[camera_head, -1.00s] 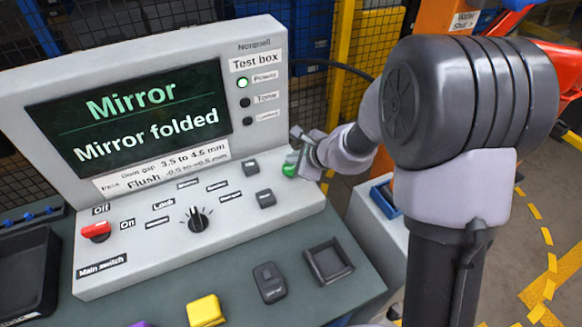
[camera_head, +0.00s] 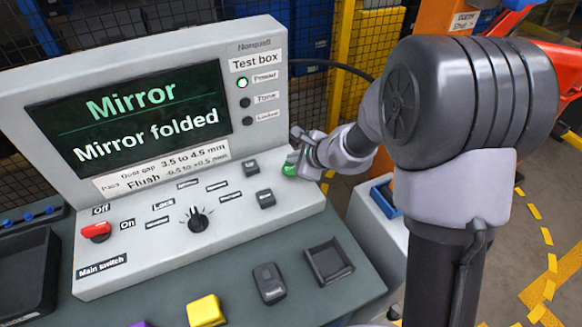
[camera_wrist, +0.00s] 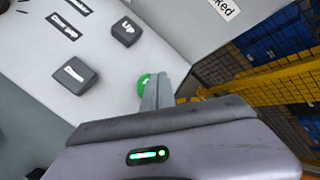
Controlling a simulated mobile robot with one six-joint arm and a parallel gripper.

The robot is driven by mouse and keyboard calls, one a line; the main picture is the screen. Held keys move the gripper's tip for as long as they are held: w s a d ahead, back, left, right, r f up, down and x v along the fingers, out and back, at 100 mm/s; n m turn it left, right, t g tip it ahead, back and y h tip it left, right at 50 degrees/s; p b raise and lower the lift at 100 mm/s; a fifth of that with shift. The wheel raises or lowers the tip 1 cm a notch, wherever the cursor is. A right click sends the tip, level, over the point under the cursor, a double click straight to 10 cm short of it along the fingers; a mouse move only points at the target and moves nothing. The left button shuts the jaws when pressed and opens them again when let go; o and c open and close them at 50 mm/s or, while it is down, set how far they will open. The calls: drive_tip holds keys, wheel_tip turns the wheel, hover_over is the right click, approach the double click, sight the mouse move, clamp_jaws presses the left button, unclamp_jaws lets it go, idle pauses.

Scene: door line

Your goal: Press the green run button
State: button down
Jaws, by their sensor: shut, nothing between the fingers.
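The green run button (camera_head: 288,170) is at the right end of the test box's (camera_head: 165,240) sloped panel, partly hidden behind my gripper (camera_head: 294,158). In the wrist view the green button (camera_wrist: 144,80) shows just beside the shut fingertips (camera_wrist: 152,92), which cover part of it. My gripper is shut and empty, with its tips at the button. I cannot tell whether they touch it. The screen (camera_head: 135,120) reads "Mirror" and "Mirror folded". The top lamp (camera_head: 242,83) on the test box is lit green.
Left of the button are two grey keys, the upper one (camera_head: 250,167) and the lower one (camera_head: 266,198). The dark knob (camera_head: 197,218) and red main switch (camera_head: 96,231) are further left. A yellow block (camera_head: 205,311), a grey fob (camera_head: 269,283) and a square tray (camera_head: 311,268) are in front.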

sight(293, 170)
drive_tip(key=shift+f, duration=0.1)
drive_tip(key=shift+f+b, duration=0.35)
drive_tip(key=shift+b, duration=0.3)
drive_tip(key=shift+f+b, duration=0.45)
drive_tip(key=shift+b, duration=0.15)
idle(0.6)
idle(0.3)
drive_tip(key=shift+r+p, duration=0.65)
drive_tip(key=shift+r, duration=0.25)
wheel_tip(293, 170, up, 14)
drive_tip(key=p, duration=1.1)
drive_tip(key=shift+f, duration=0.25)
